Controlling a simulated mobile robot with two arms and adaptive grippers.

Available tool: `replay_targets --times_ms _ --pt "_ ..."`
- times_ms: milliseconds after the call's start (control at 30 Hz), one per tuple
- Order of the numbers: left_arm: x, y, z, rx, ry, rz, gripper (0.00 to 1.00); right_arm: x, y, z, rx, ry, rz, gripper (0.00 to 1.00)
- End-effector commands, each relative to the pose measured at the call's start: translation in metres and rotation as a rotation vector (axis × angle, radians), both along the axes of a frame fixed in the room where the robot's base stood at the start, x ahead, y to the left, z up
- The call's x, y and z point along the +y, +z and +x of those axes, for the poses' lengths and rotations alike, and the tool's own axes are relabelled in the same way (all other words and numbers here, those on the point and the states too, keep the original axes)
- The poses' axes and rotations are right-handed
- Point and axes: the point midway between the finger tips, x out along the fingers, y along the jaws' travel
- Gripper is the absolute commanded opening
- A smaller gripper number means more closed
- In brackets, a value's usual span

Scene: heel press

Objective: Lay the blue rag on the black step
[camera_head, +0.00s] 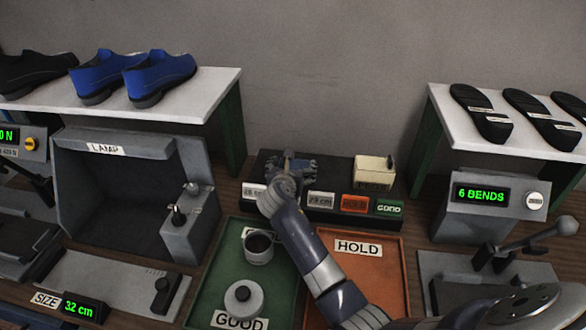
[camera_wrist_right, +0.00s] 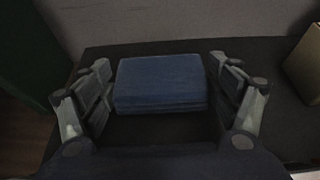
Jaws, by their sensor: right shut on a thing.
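The blue rag (camera_wrist_right: 160,82) is a folded, flat block between the fingers of my right gripper (camera_wrist_right: 165,95) in the wrist view. In the head view my right gripper (camera_head: 292,165) is at the left part of the black step (camera_head: 335,180), and the rag is mostly hidden by it. The gripper is shut on the rag. The step's dark top (camera_wrist_right: 265,58) lies under and around the rag in the wrist view. I cannot tell whether the rag touches it. My left gripper is not in view.
A cream box (camera_head: 374,170) stands on the step's right part. Labels line its front. A green tray (camera_head: 215,262) with a dark-filled cup (camera_head: 259,248) and a lidded round pot (camera_head: 243,297) lies in front, beside an orange HOLD tray (camera_head: 385,275). A grey lamp box (camera_head: 125,190) stands left.

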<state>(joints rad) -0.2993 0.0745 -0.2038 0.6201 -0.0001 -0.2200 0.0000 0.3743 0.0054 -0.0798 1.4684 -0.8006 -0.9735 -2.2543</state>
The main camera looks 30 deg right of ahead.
Motion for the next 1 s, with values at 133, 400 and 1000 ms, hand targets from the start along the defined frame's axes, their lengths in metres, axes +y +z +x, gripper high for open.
replay_targets --times_ms 133,400,1000 --pt "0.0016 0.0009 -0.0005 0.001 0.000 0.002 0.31 -0.0003 -0.0085 -0.0002 -0.001 -0.001 -0.002 0.62" --pt "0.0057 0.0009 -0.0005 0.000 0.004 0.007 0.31 -0.0002 -0.0095 -0.0001 -0.002 0.000 -0.001 0.62" --pt "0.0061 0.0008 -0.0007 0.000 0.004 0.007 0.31 0.0002 -0.0092 -0.0001 -0.002 0.000 0.000 1.00"
